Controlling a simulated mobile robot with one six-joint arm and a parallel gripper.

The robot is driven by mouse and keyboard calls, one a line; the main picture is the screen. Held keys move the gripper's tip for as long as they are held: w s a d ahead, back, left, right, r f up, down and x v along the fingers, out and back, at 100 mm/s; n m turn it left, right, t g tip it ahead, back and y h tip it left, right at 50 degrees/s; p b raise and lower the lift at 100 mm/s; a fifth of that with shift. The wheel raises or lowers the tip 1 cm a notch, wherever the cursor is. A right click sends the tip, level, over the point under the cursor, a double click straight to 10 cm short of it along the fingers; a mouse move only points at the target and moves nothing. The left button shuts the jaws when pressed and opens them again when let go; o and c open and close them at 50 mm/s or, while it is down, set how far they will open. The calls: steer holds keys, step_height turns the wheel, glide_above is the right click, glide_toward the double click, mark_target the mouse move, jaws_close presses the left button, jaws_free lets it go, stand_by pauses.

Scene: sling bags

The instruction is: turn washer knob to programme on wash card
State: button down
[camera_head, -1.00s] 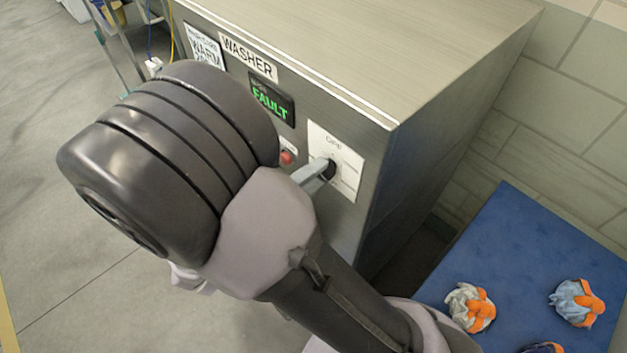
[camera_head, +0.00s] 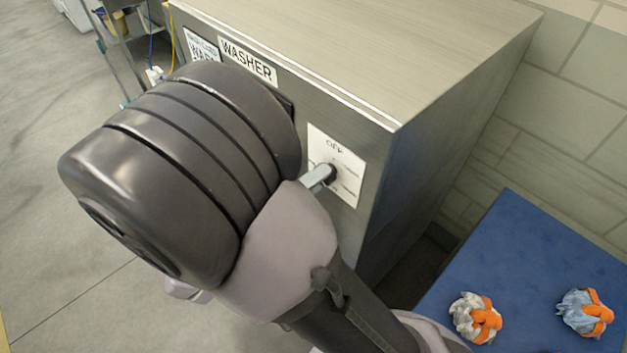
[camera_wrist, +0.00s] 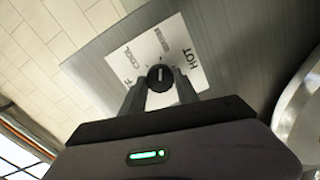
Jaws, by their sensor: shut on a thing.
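The washer (camera_head: 380,65) is a grey metal box. Its dial plate (camera_head: 347,160) is white and also shows in the wrist view (camera_wrist: 117,63), with COOL, HOT and a blurred label between them that looks like WARM. The black knob (camera_wrist: 154,75) sits at the plate's centre. Its white mark points up in the wrist view, roughly toward the middle label; the exact setting is hard to tell. My gripper (camera_wrist: 162,82) is shut on the knob, one finger on each side. The wash card (camera_head: 201,46) is partly hidden by my arm; WA shows on it.
A WASHER label (camera_head: 248,62) sits beside the card. A blue surface (camera_head: 520,260) at right holds crumpled grey and orange bundles (camera_head: 477,318) and (camera_head: 585,312). A tiled wall stands behind. A rack with cables (camera_head: 130,45) is at upper left.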

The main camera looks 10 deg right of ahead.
steer(key=c, duration=0.9)
jaws_free()
steer(key=shift+s+a, duration=0.1)
steer(key=p+v, duration=0.3)
steer(key=v, duration=1.4)
